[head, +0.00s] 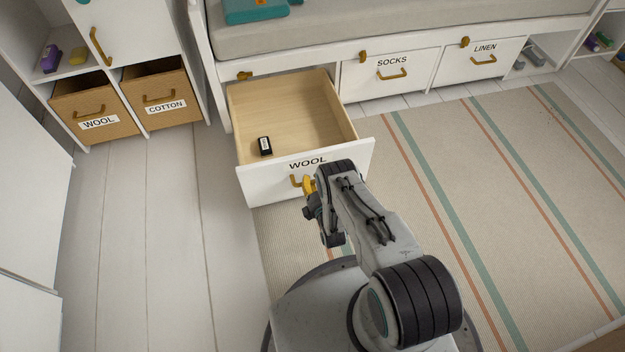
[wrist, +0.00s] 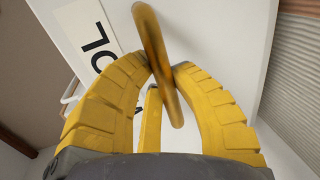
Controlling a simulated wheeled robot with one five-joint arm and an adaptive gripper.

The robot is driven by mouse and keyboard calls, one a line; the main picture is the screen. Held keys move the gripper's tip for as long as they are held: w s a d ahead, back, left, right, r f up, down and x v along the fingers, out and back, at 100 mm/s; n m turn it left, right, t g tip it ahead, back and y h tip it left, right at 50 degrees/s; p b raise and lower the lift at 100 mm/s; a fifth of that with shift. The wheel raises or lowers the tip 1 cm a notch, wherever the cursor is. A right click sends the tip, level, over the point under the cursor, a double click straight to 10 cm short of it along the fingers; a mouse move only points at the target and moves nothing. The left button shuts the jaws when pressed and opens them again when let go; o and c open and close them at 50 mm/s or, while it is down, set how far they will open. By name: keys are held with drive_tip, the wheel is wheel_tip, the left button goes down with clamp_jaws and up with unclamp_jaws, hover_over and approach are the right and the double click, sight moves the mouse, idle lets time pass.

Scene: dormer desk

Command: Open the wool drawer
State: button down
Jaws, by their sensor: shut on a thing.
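The wool drawer (head: 262,188) under the bed bench is pulled well out, its white front labelled WOOL and its pale wood inside showing. A small black item with a white label (head: 265,146) lies inside near the front left. My gripper (head: 308,186) is at the drawer front, just below the label. Its yellow fingers (wrist: 163,74) are shut on the brass drawer handle (wrist: 157,62), which also shows in the head view (head: 294,181). My arm hides the right part of the drawer front's lower edge.
The socks drawer (head: 370,79) and linen drawer (head: 458,66) are shut to the right. Brown bins marked WOOL (head: 75,110) and COTTON (head: 150,90) sit in the left shelf. A striped rug (head: 430,130) covers the right floor. Bare boards (head: 150,240) lie clear at left.

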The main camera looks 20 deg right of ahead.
sight(309, 157)
drive_tip(key=c, duration=1)
unclamp_jaws()
wheel_tip(309, 157, up, 8)
drive_tip(key=shift+w+r, duration=0.15)
drive_tip(key=shift+r, duration=0.85)
